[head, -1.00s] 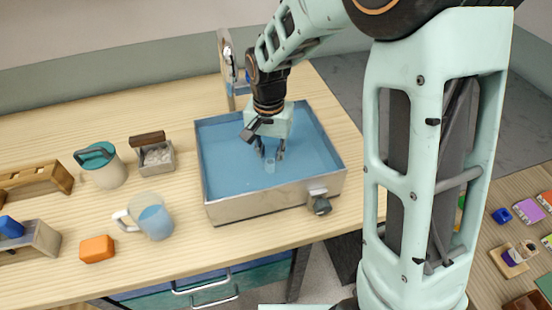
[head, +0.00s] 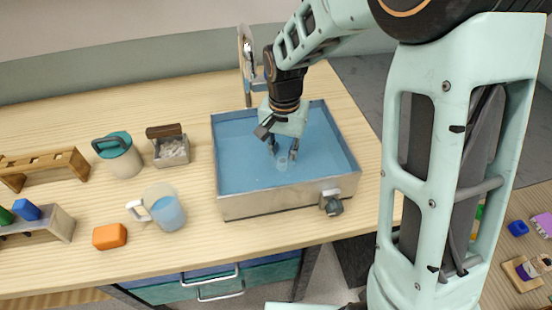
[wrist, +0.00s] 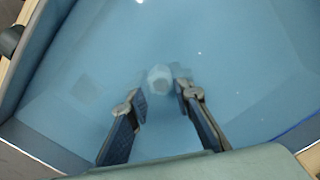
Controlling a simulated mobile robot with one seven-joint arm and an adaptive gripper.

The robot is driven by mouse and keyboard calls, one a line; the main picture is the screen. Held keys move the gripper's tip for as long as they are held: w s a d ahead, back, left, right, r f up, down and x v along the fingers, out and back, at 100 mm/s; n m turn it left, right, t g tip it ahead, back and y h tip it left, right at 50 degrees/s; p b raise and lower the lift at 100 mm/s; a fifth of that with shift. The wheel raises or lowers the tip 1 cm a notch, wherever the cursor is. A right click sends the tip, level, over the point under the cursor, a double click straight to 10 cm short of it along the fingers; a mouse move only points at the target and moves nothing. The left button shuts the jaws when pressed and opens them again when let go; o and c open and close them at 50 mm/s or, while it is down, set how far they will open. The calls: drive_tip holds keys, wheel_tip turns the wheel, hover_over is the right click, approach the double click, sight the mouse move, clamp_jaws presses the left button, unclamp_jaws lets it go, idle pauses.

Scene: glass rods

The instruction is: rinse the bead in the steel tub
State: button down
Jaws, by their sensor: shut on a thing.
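The steel tub (head: 290,198) stands on the wooden bench and holds blue water. My gripper (head: 284,156) points down into the tub, its fingers at or in the water. In the wrist view my gripper (wrist: 158,92) has its two fingers close around a small pale, see-through bead (wrist: 160,80). The bead also shows faintly below the fingertips in the head view (head: 282,163). The water blurs its outline, and how deep it sits is hard to tell.
A tap valve (head: 331,203) sticks out of the tub's front. To the left stand a jug of blue liquid (head: 165,208), a teal-lidded pot (head: 122,158), a small box of pale bits (head: 172,152), an orange block (head: 109,236) and wooden racks (head: 45,166).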

drive_tip(key=shift+w+d, duration=0.2)
drive_tip(key=shift+d, duration=0.4)
drive_tip(key=shift+w+d, duration=0.15)
drive_tip(key=shift+d, duration=0.4)
drive_tip(key=shift+s+a, duration=0.25)
drive_tip(key=shift+a, duration=0.55)
drive_tip(key=shift+s+a, duration=0.2)
drive_tip(key=shift+a, duration=0.65)
drive_tip(key=shift+s+a, duration=0.25)
drive_tip(key=shift+a, duration=0.55)
drive_tip(key=shift+w+d, duration=0.25)
drive_tip(key=shift+d, duration=0.55)
drive_tip(key=shift+w+d, duration=0.2)
drive_tip(key=shift+d, duration=0.65)
drive_tip(key=shift+w+d, duration=0.25)
drive_tip(key=shift+d, duration=0.55)
wheel_tip(320, 180, up, 11)
drive_tip(key=p, duration=0.8)
wheel_tip(320, 180, up, 5)
drive_tip(key=p, duration=0.3)
drive_tip(key=shift+p, duration=0.35)
